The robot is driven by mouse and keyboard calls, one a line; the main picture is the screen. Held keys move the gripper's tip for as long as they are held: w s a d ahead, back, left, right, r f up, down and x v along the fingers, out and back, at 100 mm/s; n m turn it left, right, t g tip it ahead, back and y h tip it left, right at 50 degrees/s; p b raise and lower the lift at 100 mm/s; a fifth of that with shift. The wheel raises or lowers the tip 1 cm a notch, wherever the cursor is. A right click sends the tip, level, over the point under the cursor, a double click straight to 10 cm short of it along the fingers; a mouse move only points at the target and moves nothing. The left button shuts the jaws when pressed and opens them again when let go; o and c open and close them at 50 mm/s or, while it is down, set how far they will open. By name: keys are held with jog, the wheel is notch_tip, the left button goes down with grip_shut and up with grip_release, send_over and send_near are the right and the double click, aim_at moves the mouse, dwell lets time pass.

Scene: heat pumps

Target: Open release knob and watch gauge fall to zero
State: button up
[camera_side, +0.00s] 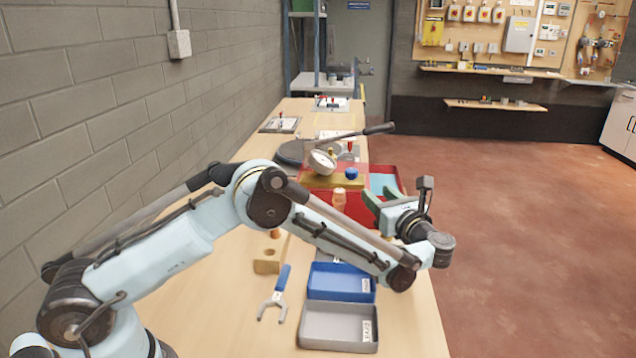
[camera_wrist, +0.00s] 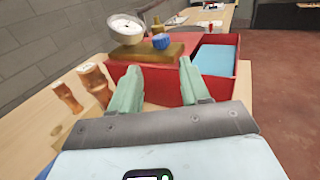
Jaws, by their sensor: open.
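The test pump has a round white gauge (camera_side: 322,160) on its left, also in the wrist view (camera_wrist: 125,28); its reading is too small to tell. A blue knob (camera_side: 351,173) sits on the pump's tan block (camera_wrist: 172,52), and is also in the wrist view (camera_wrist: 161,41). I take it as the release knob. My gripper (camera_side: 378,194) has its two green fingers apart with nothing between them. It is in front of the pump, to the right of the knob in the side view, not touching it. In the wrist view the knob appears beyond the gap between the fingertips (camera_wrist: 159,66).
A red tray (camera_wrist: 216,95) with a light-blue compartment lies around the pump. A long dark lever (camera_side: 365,132) reaches right behind it. Copper-coloured fittings (camera_wrist: 93,82) stand at left. A blue bin (camera_side: 340,284), grey bin (camera_side: 338,326) and blue-handled wrench (camera_side: 276,297) lie nearer.

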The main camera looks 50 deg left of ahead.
aim_at(355, 173)
jog(key=x, duration=1.1)
jog(key=shift+w+a, duration=0.15)
jog(key=shift+a, duration=0.15)
